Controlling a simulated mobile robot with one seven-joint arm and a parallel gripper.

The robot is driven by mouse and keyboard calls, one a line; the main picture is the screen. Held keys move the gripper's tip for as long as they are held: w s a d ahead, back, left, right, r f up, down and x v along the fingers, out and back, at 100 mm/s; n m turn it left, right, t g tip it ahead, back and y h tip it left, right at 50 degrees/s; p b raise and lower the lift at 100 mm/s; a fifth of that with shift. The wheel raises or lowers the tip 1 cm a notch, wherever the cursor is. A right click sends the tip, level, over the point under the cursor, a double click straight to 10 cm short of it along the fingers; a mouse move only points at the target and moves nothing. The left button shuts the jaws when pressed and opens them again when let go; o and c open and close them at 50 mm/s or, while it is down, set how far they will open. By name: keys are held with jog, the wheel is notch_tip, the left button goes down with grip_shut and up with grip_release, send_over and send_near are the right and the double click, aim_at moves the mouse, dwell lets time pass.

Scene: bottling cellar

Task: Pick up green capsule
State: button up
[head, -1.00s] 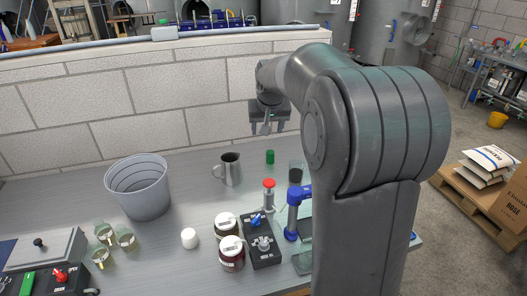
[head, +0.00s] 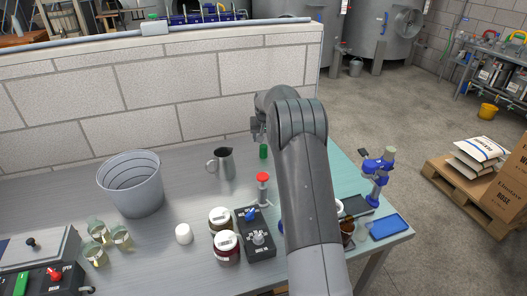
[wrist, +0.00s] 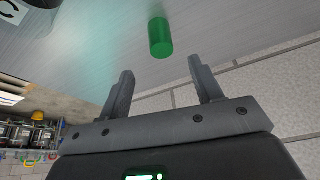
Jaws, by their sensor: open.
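The green capsule (head: 263,151) is a small green cylinder standing on the grey metal bench (head: 160,205), close to the block wall. My gripper (head: 258,128) is just above and behind it in the head view, partly hidden by my arm. In the wrist view my gripper (wrist: 162,82) shows two dark fingers spread apart with nothing between them. The green capsule (wrist: 160,38) lies beyond the fingertips there, roughly centred on the gap and apart from both fingers.
A steel jug (head: 224,163) stands left of the capsule and a red-topped device (head: 262,188) stands in front. Two dark jars (head: 226,246), a black switch box (head: 256,240) and a grey bucket (head: 133,185) are further left. A blue stand (head: 376,176) is at right.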

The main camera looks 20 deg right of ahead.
aim_at(264, 146)
jog(key=x, duration=0.8)
jog(key=shift+s+a, duration=0.1)
jog(key=shift+a, duration=0.1)
jog(key=shift+c, duration=0.2)
jog(key=c, duration=0.6)
